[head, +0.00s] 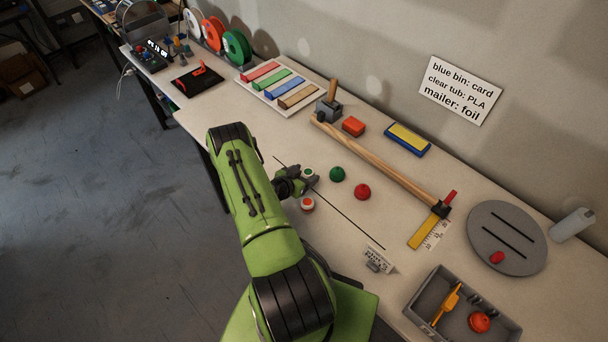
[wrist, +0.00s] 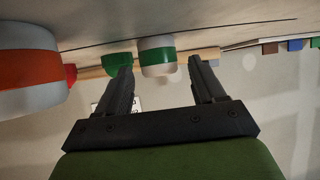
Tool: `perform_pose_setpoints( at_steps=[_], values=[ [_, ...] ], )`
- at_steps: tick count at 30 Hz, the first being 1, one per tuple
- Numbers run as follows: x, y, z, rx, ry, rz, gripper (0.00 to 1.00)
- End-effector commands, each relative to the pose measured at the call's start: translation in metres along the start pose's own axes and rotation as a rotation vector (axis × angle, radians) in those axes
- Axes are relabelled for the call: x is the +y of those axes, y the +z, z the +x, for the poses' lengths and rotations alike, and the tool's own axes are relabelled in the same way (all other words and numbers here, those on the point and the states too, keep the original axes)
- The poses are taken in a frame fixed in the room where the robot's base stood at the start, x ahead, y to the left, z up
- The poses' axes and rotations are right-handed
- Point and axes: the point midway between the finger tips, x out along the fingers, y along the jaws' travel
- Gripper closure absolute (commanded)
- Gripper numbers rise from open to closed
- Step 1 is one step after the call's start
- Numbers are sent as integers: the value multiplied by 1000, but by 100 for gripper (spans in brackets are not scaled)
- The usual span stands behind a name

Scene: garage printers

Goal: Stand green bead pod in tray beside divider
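The green bead pod, a small white container with a green band (wrist: 157,56), sits upside down in the wrist view, between and just beyond my fingertips. It also shows in the head view (head: 309,173) on the table, partly hidden by my gripper (head: 304,180). In the wrist view my gripper (wrist: 160,78) is open, with a gap on each side of the pod. The grey tray (head: 424,299) stands at the lower right of the head view. It holds a yellow-orange tool (head: 447,304), a red-orange round piece (head: 479,322) and small dark pieces; I cannot clearly make out the divider.
An orange-banded white pod (head: 307,204) stands close to my gripper. A green dome (head: 337,174) and a red dome (head: 362,191) lie beyond.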

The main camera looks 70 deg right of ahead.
Motion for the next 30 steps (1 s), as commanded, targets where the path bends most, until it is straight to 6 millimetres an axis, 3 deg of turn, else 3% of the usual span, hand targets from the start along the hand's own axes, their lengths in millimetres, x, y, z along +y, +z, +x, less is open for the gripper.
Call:
perform_pose_setpoints(
  at_steps=[8, 15, 21, 30],
  values=[
    [-1, -3, -10, -1, -2, -4, 31],
    [-2, -2, -74, -1, -7, -8, 31],
    [-1, -2, -113, -1, -4, -3, 31],
    [-1, -4, -122, 0, -1, 1, 31]
  ],
)
